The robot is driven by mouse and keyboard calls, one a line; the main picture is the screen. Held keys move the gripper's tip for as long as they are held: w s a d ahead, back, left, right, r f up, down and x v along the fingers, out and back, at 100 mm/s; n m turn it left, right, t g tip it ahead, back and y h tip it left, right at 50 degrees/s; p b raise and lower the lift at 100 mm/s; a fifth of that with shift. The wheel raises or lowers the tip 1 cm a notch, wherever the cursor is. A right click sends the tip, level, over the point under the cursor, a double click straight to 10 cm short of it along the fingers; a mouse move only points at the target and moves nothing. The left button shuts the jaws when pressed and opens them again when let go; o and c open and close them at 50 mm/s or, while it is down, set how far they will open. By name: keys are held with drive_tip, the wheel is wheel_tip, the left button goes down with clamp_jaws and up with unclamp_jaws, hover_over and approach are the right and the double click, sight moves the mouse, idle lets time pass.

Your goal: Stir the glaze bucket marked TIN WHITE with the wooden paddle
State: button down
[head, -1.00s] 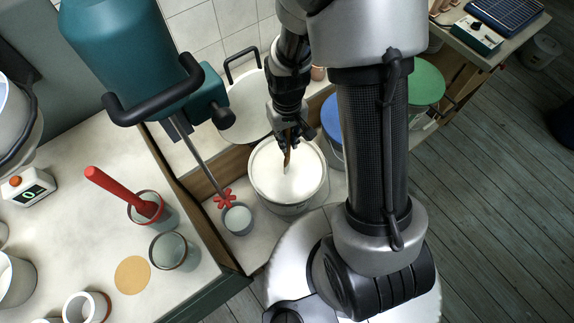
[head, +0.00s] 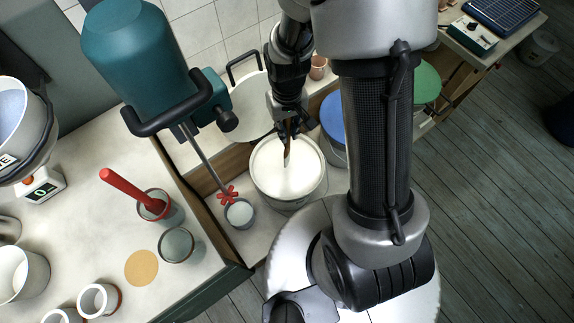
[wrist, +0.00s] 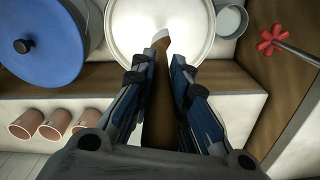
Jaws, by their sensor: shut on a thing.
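The wooden paddle (wrist: 159,85) is between the fingers of my gripper (wrist: 162,68), which is shut on it. In the head view my gripper (head: 288,128) points down over a bucket of white glaze (head: 268,168), and the paddle (head: 287,150) reaches down to the glaze. The paddle's lower end is pale in the wrist view and lies over the white surface; how deep it goes is hard to tell. The open bucket also shows in the wrist view (wrist: 120,40). No marking on this bucket is readable in either view.
A blue-lidded bucket (head: 333,118) stands close right of the glaze bucket, and a green-lidded one (head: 427,82) farther right. A teal mixer (head: 135,50) with a red stirrer (head: 228,194) hangs at left, above a small cup (head: 239,214). A wooden ledge (wrist: 60,80) runs beside the buckets.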

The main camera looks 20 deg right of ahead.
drive_tip(key=shift+r, duration=0.15)
wheel_tip(320, 180, up, 10)
drive_tip(key=p, duration=0.8)
drive_tip(key=shift+f, duration=0.2)
